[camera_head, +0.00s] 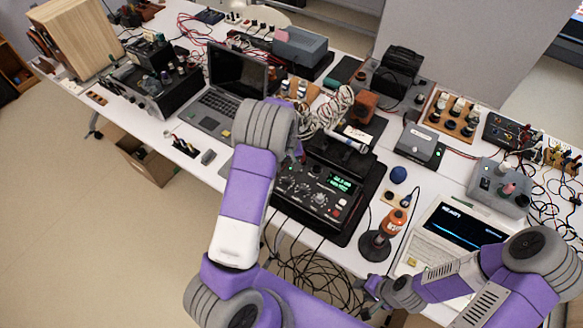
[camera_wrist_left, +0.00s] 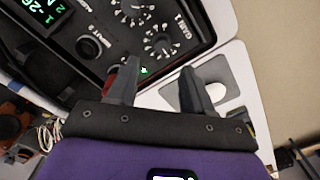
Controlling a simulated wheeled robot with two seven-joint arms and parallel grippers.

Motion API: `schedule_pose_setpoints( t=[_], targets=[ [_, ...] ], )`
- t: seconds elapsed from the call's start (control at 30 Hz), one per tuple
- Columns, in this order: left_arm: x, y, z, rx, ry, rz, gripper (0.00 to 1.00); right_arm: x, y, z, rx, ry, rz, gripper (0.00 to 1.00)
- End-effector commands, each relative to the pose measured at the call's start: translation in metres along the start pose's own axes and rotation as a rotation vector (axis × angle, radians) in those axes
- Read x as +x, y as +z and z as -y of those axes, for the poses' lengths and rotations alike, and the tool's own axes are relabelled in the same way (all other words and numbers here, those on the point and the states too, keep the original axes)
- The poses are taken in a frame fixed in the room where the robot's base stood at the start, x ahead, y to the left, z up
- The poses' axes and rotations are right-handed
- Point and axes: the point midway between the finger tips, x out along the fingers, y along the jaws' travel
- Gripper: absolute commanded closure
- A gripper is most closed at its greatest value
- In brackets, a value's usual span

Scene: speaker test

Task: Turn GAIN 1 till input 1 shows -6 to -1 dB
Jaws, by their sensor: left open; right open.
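The black audio unit (camera_head: 308,205) sits on the white table, with knobs and a small green display (camera_head: 341,184). In the left wrist view the GAIN 1 knob (camera_wrist_left: 162,42) is a dark knob in a ring of white marks, with its label beside it. The display (camera_wrist_left: 45,14) is partly cut off there; input 1 seems to read about -26. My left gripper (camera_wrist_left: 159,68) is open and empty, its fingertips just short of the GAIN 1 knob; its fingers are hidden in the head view. My right gripper (camera_head: 372,292) is open at the table's front edge, its fingers small and unclear.
An orange and black tool (camera_head: 392,222) stands on a round base right of the unit. A blue ball (camera_head: 398,174) and a pale laptop (camera_head: 447,233) are nearby. A dark laptop (camera_head: 232,84) stands to the left. Loose black cables (camera_head: 318,275) hang in front of the table.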

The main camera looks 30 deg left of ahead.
Motion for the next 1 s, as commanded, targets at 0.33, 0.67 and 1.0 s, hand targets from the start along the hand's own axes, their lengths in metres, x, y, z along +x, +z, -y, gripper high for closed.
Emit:
schedule_pose_setpoints(
  t=[0.33,0.67,1.0],
  targets=[
    [0.055,0.001,0.001,0.0,-0.004,0.005,0.49,0.004,0.0,-0.002,0.001,0.0,0.001,0.57],
    [0.072,0.001,0.001,0.0,-0.001,0.003,0.49,0.004,0.0,-0.002,0.0,0.0,0.001,0.57],
    [0.072,0.001,0.001,0.001,-0.001,0.003,0.78,0.004,0.0,-0.002,0.0,0.0,0.0,0.57]
  ],
)
